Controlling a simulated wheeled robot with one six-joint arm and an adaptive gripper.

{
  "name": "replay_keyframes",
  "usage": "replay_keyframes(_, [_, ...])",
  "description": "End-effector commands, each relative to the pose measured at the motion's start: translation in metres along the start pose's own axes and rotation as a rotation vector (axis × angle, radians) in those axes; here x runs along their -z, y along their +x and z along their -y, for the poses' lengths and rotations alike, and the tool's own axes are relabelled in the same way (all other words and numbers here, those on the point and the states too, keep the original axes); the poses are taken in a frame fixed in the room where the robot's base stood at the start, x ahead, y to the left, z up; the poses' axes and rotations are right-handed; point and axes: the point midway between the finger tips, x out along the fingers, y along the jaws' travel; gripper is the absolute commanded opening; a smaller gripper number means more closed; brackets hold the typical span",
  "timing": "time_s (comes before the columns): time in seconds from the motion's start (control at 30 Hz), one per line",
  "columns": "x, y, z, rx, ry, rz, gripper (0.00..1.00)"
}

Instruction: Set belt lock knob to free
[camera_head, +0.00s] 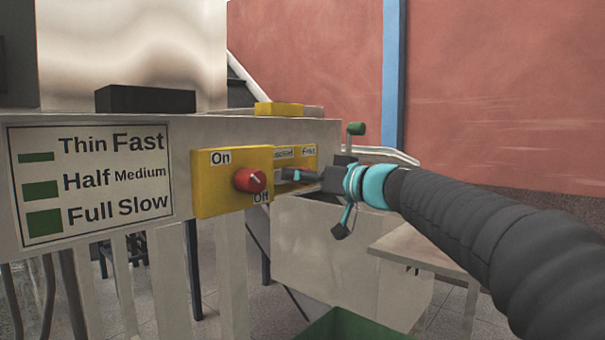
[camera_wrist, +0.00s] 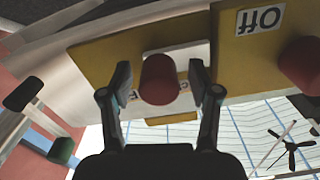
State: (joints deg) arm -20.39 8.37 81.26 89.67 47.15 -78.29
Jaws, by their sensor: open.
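A red knob (camera_wrist: 158,80) sits on a yellow panel (camera_wrist: 100,58) with white labels, in the middle of the wrist view. The knob covers part of the label text, and its pointer setting cannot be read. My gripper (camera_wrist: 160,72) is open, with one finger on each side of this knob and a visible gap on both sides. In the head view my gripper (camera_head: 292,175) reaches in front of the small yellow panel (camera_head: 310,153) and hides the knob there.
A larger yellow On/Off panel (camera_head: 208,183) with a red knob (camera_head: 250,180) stands close to the left of my gripper. A green-tipped lever (camera_head: 356,128) rises just above my wrist. A sign (camera_head: 95,180) hangs at left. A white table (camera_head: 425,248) stands below my arm.

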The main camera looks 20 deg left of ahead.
Motion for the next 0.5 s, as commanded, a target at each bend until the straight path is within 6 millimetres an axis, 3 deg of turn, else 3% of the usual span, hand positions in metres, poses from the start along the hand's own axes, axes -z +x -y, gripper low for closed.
replay_keyframes(0.33, [-0.0005,0.0034,-0.0006,-0.001,0.001,0.000,0.62])
replay_keyframes(0.5, [-0.0004,0.0032,-0.0006,-0.001,0.001,0.000,0.19])
